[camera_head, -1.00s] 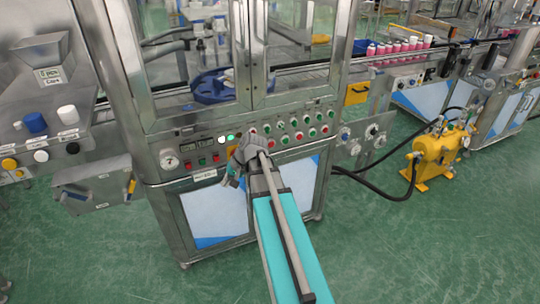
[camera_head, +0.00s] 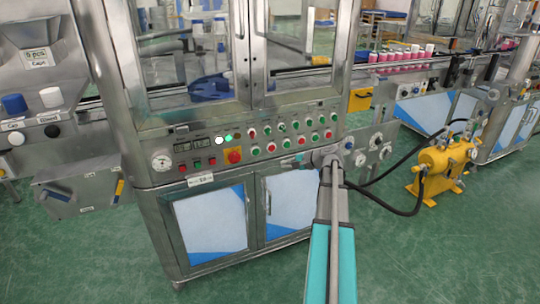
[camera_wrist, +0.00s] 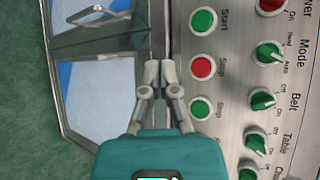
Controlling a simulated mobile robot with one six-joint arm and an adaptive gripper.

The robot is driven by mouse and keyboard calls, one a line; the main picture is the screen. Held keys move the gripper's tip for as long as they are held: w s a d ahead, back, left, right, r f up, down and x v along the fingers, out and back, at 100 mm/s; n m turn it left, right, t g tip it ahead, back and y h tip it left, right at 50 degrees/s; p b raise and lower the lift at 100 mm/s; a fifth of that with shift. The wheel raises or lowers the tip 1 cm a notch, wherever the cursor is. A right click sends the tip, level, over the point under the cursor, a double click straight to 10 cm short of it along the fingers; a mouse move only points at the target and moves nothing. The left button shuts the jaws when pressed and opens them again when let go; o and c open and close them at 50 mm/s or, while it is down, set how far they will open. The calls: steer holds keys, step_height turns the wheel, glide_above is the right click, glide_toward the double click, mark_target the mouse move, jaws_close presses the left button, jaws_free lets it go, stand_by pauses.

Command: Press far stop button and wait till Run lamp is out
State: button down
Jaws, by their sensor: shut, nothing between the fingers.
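The control panel (camera_head: 245,150) runs across the front of the steel machine. In the wrist view, a red button labelled Stop (camera_wrist: 202,68) lies just right of my gripper's fingertips (camera_wrist: 160,72), between two green buttons, one labelled Start (camera_wrist: 204,20). My gripper is shut and empty; whether it touches the panel cannot be told. In the head view, my gripper (camera_head: 294,161) is small at the panel's lower edge. A white lamp (camera_head: 219,140) and a bright green lamp (camera_head: 228,137) appear lit; their labels are unreadable, so I cannot tell which is Run.
A large red knob on a yellow base (camera_head: 234,156) sits left of the button rows. Selector knobs for Mode (camera_wrist: 269,52), Belt (camera_wrist: 263,99) and Table (camera_wrist: 256,139) lie close by. A yellow pump (camera_head: 440,163) with black hoses stands at right. Green floor is open in front.

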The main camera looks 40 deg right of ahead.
mark_target(270, 151)
steer(key=shift+w+d, duration=0.1)
stand_by(0.4)
steer(key=shift+w+d, duration=0.3)
steer(key=shift+w, duration=1.1)
steer(key=shift+w+d, duration=0.35)
steer(key=shift+w, duration=1.05)
steer(key=shift+w+d, duration=0.3)
steer(key=shift+w, duration=1.1)
steer(key=shift+w+d, duration=0.2)
steer(key=shift+w, duration=0.45)
steer(key=shift+s, duration=0.15)
steer(key=shift+s+a, duration=0.15)
steer(key=shift+s, duration=0.5)
steer(key=shift+s, duration=0.1)
steer(key=shift+s+a, duration=0.2)
steer(key=shift+s, duration=0.6)
steer(key=shift+s+a, duration=0.2)
steer(key=shift+s, duration=0.55)
steer(key=shift+s+a, duration=0.2)
steer(key=shift+s, duration=0.6)
